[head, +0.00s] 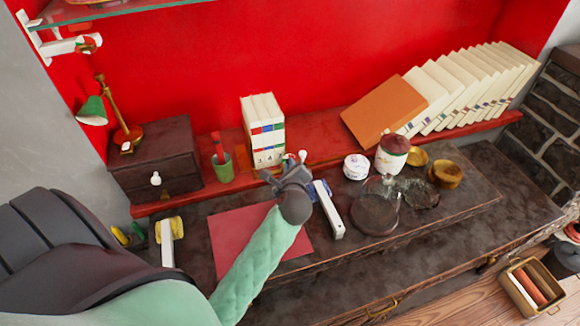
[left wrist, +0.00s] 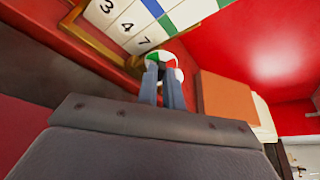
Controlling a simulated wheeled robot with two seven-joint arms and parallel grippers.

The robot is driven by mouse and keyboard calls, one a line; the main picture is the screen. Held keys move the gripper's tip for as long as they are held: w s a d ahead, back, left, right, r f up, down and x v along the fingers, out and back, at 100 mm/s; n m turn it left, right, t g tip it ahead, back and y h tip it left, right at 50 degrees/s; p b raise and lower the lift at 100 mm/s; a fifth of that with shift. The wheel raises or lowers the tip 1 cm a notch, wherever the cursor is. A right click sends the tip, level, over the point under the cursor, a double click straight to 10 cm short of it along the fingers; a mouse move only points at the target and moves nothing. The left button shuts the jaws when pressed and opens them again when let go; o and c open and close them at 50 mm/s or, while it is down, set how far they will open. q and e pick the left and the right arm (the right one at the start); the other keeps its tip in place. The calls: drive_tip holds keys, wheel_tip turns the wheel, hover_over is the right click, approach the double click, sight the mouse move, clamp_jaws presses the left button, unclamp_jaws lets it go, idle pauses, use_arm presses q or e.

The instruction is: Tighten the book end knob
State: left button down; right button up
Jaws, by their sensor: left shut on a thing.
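The book end knob (left wrist: 163,58), round with white, green and red parts, sits between the fingertips of my left gripper (left wrist: 164,82) in the left wrist view. In the head view my left gripper (head: 284,168) is at the front right of the upright white books (head: 262,118), shut on the knob, which is mostly hidden there. The brass-coloured book end frame (left wrist: 100,42) shows beside the numbered book spines in the left wrist view. My right gripper is not in view.
A leaning orange book (head: 382,110) and a row of white books stand right on the red shelf. A green cup (head: 222,168), lidded jar (head: 391,155) and red mat (head: 238,228) are nearby.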

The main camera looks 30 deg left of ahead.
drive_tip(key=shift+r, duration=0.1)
use_arm(q)
drive_tip(key=shift+p, duration=0.35)
drive_tip(key=shift+w+d+r+m+g+y+p, duration=0.1)
drive_tip(key=shift+r+m+g+y+p, duration=0.15)
drive_tip(key=shift+m+g+p, duration=0.6)
drive_tip(key=shift+m+y+p, duration=0.35)
drive_tip(key=shift+m+p, duration=0.4)
drive_tip(key=shift+p, duration=0.1)
drive_tip(key=shift+w+d+f+m+g+y+p, duration=0.15)
drive_tip(key=shift+m+g+y+p, duration=0.25)
drive_tip(key=shift+m+g, duration=0.35)
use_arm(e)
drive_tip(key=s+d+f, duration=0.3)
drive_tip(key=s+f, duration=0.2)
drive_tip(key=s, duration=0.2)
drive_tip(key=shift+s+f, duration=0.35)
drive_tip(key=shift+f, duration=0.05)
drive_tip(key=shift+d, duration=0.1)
use_arm(q)
drive_tip(key=c, duration=1.5)
unclamp_jaws()
drive_tip(key=shift+c, duration=0.2)
